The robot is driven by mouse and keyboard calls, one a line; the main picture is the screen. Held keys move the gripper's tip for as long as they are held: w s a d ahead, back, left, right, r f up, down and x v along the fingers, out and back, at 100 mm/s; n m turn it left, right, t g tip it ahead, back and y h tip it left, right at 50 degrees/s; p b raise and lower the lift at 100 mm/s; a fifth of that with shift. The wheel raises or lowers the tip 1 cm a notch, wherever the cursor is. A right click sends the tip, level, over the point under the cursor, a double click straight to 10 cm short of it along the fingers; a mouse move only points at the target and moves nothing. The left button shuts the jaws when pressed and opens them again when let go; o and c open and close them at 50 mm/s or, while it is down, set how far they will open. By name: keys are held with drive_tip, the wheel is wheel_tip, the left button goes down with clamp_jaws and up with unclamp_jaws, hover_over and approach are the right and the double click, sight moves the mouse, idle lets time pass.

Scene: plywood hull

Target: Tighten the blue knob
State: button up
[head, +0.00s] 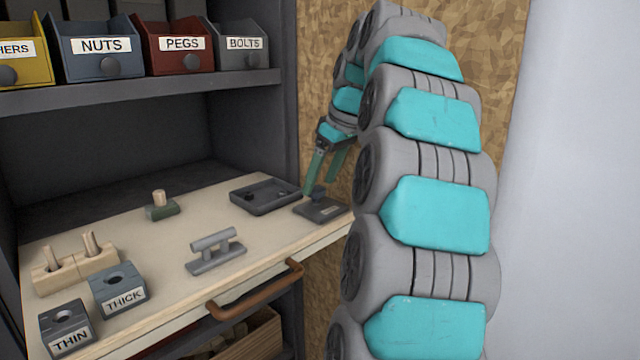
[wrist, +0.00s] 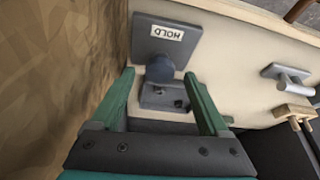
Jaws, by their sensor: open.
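The blue knob (head: 318,193) stands on a dark grey plate (head: 328,212) at the right front corner of the worktop. In the wrist view the knob (wrist: 160,68) is round and blue-grey, and the plate (wrist: 150,42) has a label reading HOLD. My gripper (head: 319,184) points down at the knob. In the wrist view my gripper (wrist: 158,76) is open, with one green finger on each side of the knob. I see a gap on both sides; whether the fingertips are level with the knob is unclear.
A dark tray (head: 265,205) lies just left of the plate. The chipboard wall (wrist: 65,80) is close beside my gripper.

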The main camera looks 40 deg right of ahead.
drive_tip(key=shift+w+f, duration=0.2)
drive_tip(key=shift+f, duration=0.35)
clamp_jaws()
